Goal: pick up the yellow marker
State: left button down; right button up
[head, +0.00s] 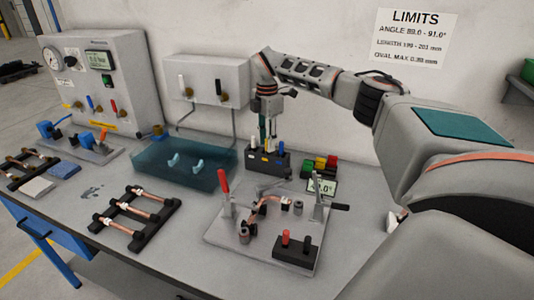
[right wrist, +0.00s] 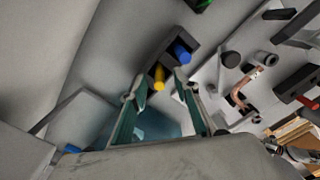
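The yellow marker (right wrist: 160,76) stands in a black holder block beside a blue marker (right wrist: 182,54). In the right wrist view it shows between the tips of my right gripper (right wrist: 161,80), whose two teal fingers are spread apart. In the head view my right gripper (head: 268,132) points down just above the black holder (head: 278,165), with the blue marker (head: 281,147) to its right and a white-topped one (head: 254,142) to its left. The gripper largely hides the yellow marker there. I cannot tell whether the fingers touch it. My left gripper is not in view.
A blue translucent tank (head: 185,178) stands left of the holder. Red, yellow and green blocks (head: 320,165) and a small display (head: 321,187) are to its right. A metal fixture plate (head: 225,235) with a copper tube (head: 268,200) lies in front. A black tube rack (head: 150,235) is front left.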

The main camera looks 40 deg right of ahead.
jog(key=shift+f, duration=0.85)
jog(key=shift+c, duration=0.3)
grip_shut()
